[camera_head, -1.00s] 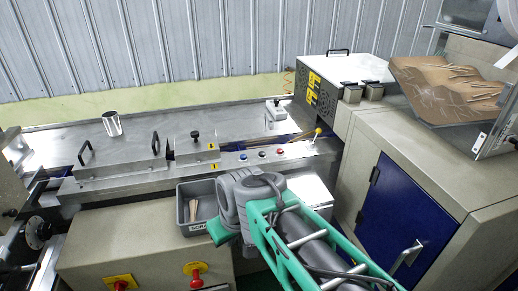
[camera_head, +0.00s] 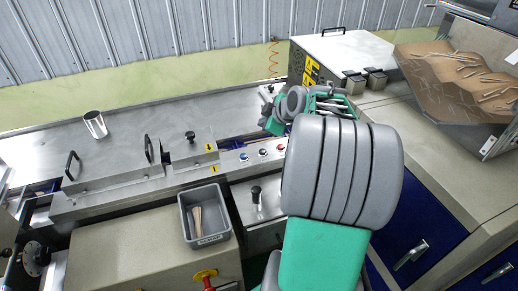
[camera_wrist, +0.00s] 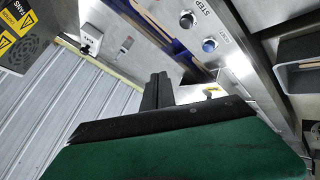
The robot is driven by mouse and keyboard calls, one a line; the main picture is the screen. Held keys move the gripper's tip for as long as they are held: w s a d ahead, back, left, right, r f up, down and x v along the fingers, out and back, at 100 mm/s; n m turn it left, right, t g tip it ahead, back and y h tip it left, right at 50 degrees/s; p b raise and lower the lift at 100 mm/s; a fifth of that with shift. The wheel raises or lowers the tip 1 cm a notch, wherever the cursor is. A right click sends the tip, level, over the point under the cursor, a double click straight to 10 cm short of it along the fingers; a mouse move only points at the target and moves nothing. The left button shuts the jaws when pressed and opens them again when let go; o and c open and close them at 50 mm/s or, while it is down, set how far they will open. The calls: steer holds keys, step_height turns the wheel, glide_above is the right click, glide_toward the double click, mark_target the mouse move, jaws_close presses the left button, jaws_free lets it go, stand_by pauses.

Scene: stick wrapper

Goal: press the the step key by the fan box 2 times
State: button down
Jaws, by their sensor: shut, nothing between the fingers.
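In the head view the panel shows a row of small keys, including a blue one (camera_head: 263,152). The fan box (camera_head: 322,62), with yellow labels, stands to their right; its corner also shows in the wrist view (camera_wrist: 22,38). My gripper (camera_wrist: 157,88) is shut and empty, with its dark fingers apart from the STEP key in the picture. My arm hides the fingertips in the head view.
A grey bin (camera_head: 207,237) holds sticks in front of the panel. A black knob (camera_head: 256,193) stands right of it. A metal cup (camera_head: 95,124) stands on the steel deck at left.

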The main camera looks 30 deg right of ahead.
mark_target(264, 152)
step_height(264, 152, down, 9)
steer(key=b, duration=0.4)
steer(key=shift+d+r, duration=0.1)
steer(key=shift+r, duration=0.1)
steer(key=shift+f+b, duration=0.15)
steer(key=shift+b, duration=0.15)
steer(key=shift+f, duration=0.15)
stand_by(1.5)
steer(key=shift+f+b, duration=0.25)
steer(key=shift+b, duration=0.4)
steer(key=shift+f+b, duration=0.5)
steer(key=shift+b, duration=0.1)
steer(key=shift+r, duration=0.1)
stand_by(0.5)
steer(key=shift+r, duration=0.8)
